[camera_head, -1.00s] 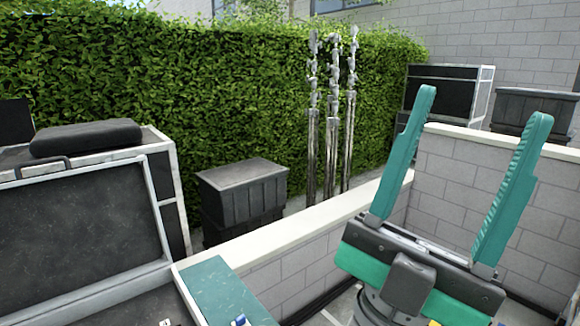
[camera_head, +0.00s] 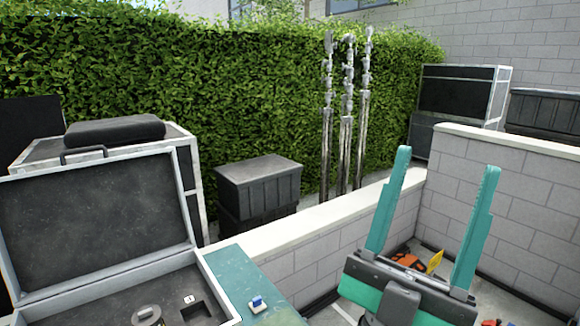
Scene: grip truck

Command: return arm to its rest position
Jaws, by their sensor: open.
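My gripper (camera_head: 435,160) is at the right of the head view, its two teal fingers pointing up and spread wide apart. Nothing is between the fingers. It is in front of the low grey block wall, apart from other things as far as I can see. The lower part of my arm is cut off by the bottom edge of the picture.
An open black case (camera_head: 100,225) stands at the left, beside a teal surface (camera_head: 232,265) with a small blue-and-white object (camera_head: 257,303). A low wall (camera_head: 315,235) runs behind. Orange and yellow items (camera_head: 408,260) lie beyond my gripper. Metal stands (camera_head: 345,120) stand by the hedge.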

